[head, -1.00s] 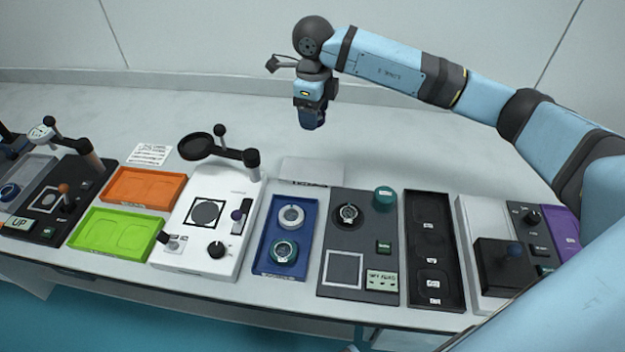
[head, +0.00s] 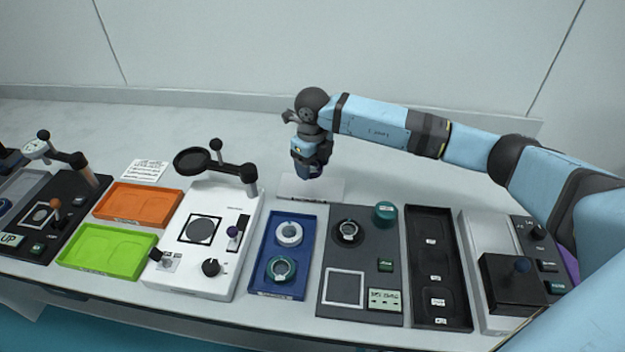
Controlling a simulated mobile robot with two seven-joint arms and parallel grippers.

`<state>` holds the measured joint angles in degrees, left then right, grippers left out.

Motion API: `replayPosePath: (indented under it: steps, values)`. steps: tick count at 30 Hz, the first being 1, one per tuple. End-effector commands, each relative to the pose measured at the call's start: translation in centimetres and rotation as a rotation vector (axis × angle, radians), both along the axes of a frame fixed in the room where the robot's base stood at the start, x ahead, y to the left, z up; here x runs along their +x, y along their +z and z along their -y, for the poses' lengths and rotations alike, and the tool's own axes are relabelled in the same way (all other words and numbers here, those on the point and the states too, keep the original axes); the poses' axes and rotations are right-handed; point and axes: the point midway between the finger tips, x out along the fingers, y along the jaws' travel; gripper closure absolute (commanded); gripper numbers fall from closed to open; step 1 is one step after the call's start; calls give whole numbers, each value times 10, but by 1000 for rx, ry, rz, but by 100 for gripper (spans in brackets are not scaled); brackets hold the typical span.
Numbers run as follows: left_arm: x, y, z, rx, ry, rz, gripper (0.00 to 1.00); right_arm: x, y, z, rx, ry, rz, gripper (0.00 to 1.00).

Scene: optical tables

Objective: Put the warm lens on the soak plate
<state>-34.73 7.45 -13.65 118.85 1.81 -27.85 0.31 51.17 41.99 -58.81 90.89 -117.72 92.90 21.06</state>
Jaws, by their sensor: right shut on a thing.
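My right gripper (head: 308,174) points down above the back of the table, behind the blue tray (head: 262,253). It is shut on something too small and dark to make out. A dark grey station (head: 372,262) has a square, light-outlined plate (head: 345,287) at its front left, which looks bare. A dark ring-shaped piece (head: 348,232) sits at the station's back left. The blue tray holds a white-rimmed round lens (head: 289,233) and a teal-rimmed one (head: 280,268). I cannot tell by sight which lens is warm. My left gripper is not in view.
A teal cap (head: 384,212) and a small display (head: 384,299) are on the grey station. A black slotted tray (head: 414,310) is to its right. A white device with a raised round arm (head: 193,160) stands left.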

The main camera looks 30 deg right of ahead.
Motion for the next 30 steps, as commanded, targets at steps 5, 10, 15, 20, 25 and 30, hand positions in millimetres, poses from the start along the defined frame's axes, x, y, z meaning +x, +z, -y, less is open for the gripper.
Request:
replayPosePath:
  steps: [5, 10, 15, 20, 25, 30]
  values:
    - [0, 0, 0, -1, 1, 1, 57, 1, -14, 0, -1, -1, 1, 63]
    - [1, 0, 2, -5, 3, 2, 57, 0, -34, 0, -1, -2, -2, 63]
    - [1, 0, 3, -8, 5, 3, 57, 0, -55, 0, 0, 0, 0, 63]
    - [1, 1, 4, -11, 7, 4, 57, 1, -55, 0, 0, 0, 2, 63]
    - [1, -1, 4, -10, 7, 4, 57, 0, -58, 0, -1, 0, 1, 63]
    - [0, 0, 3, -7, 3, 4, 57, 0, -58, 0, -1, -1, 1, 13]
